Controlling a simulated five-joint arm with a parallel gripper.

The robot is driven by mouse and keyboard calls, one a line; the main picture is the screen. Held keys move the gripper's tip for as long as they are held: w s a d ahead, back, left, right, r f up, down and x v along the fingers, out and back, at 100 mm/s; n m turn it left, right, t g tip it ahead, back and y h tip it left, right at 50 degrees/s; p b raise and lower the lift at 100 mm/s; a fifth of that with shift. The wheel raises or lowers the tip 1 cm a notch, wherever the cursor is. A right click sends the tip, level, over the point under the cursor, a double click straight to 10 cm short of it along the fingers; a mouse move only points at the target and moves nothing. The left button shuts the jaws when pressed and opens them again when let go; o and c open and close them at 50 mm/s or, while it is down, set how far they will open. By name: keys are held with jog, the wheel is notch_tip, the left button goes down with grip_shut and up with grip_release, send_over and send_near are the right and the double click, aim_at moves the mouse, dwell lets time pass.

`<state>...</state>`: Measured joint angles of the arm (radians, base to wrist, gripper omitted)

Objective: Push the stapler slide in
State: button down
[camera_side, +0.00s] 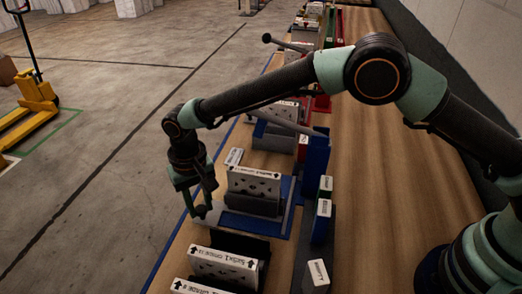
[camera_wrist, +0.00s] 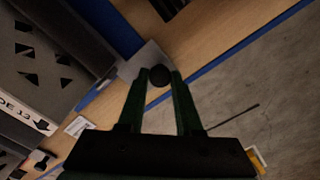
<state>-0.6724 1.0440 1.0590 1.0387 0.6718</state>
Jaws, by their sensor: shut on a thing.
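My gripper (camera_side: 201,211) is at the front left edge of the near workstation in the side view. In the wrist view its two green fingers (camera_wrist: 160,80) are closed around a dark round knob (camera_wrist: 160,75). The knob sits at the end of a grey plate (camera_wrist: 147,58), which appears to be the stapler slide. The slide runs beside a blue base (camera_side: 258,223). A white boxed filter with black markings (camera_side: 253,181) stands upright in a dark grey holder on that base. It also shows in the wrist view (camera_wrist: 38,75). The slide's far end is hidden.
Another white filter box (camera_side: 222,264) stands in a dark holder nearer the camera. A tall blue post (camera_side: 320,170) and small labelled boxes (camera_side: 323,208) are to the right. A long wooden bench (camera_side: 370,200) carries similar stations farther back. Concrete floor (camera_side: 120,130) lies left.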

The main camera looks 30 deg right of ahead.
jog(key=w+d, duration=0.6)
jog(key=shift+r, duration=0.1)
jog(key=c, duration=0.6)
grip_release()
jog(key=shift+s+a, duration=0.1)
